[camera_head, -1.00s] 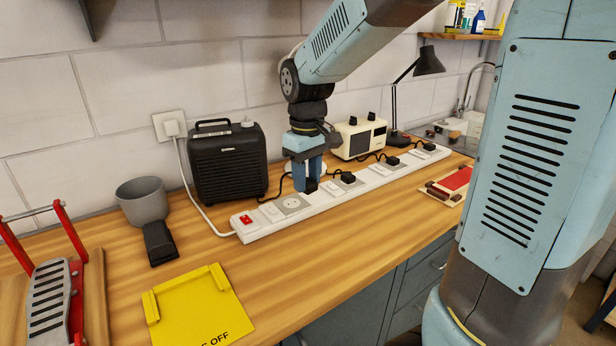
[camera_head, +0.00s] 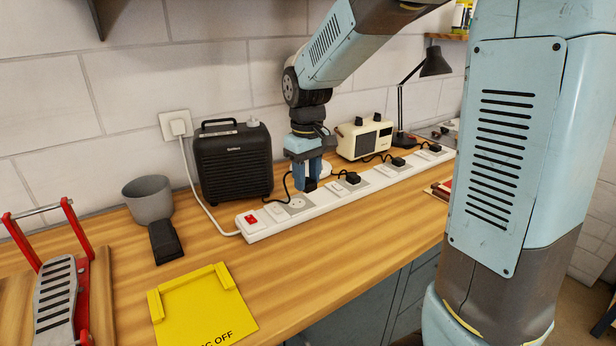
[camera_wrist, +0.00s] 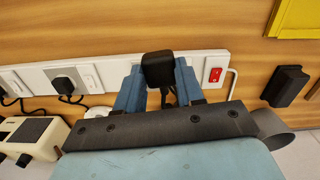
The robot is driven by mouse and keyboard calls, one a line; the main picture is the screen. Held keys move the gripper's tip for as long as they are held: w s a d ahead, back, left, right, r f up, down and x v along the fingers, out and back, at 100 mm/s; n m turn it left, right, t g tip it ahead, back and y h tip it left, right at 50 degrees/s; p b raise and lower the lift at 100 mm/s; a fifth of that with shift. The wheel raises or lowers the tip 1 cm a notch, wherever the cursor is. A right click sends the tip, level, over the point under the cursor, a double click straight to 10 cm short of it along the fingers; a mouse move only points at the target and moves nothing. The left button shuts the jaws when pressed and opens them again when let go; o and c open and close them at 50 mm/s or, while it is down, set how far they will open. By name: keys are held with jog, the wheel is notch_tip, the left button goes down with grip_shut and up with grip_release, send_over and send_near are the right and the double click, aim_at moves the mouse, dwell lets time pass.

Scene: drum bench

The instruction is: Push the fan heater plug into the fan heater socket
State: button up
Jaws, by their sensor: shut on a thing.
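My gripper (camera_head: 308,176) is shut on a black plug (camera_wrist: 158,70), the fan heater plug, and points down at the white power strip (camera_head: 262,232). In the wrist view the plug sits between my blue fingers (camera_wrist: 158,86) over the strip. In the head view it is just behind and right of the leftmost socket (camera_head: 296,202), the fan heater socket, whose face shows empty. I cannot tell how high the plug is above the strip. A black cord runs from my gripper toward the black box heater (camera_head: 233,165) on the left.
Other black plugs (camera_head: 352,178) sit in the strip further right, with cords close to my gripper. A cream appliance (camera_head: 364,139) and a black lamp (camera_head: 435,62) stand behind. A grey cup (camera_head: 148,200) and yellow tray (camera_head: 205,310) are left.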

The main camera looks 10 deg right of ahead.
jog(key=m, duration=0.1)
send_over(296, 203)
jog(key=shift+s+d+f, duration=0.1)
jog(key=shift+f, duration=2.15)
jog(key=shift+f, duration=2.75)
dwell(2.2)
